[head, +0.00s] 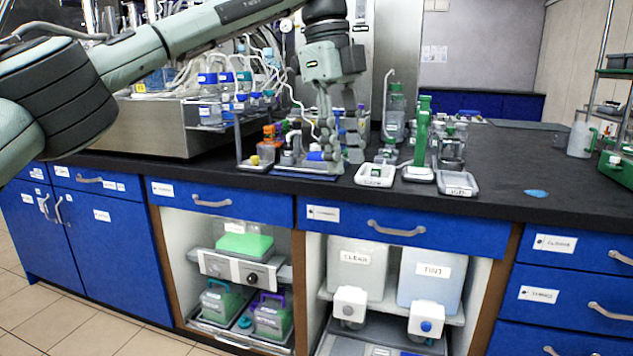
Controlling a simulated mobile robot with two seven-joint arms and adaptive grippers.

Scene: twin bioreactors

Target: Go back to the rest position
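My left arm comes in from the upper left and reaches across the bench. My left gripper (343,156) points down over the middle of the black bench top (510,184). Its two fingers are spread with a gap between them, and I see nothing clasped there. The fingertips are just behind the front part of the bench, beside a small rack of bottles with orange and yellow caps (268,150). The fingers partly hide small items behind them. My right gripper is not in view.
White trays (375,175) and a green stand (421,135) are close to the gripper's right. Tubed bottles on a steel unit (150,125) stand at left. Below are blue drawers (404,228) and open shelves with tanks (431,276). The bench is mostly clear towards the right.

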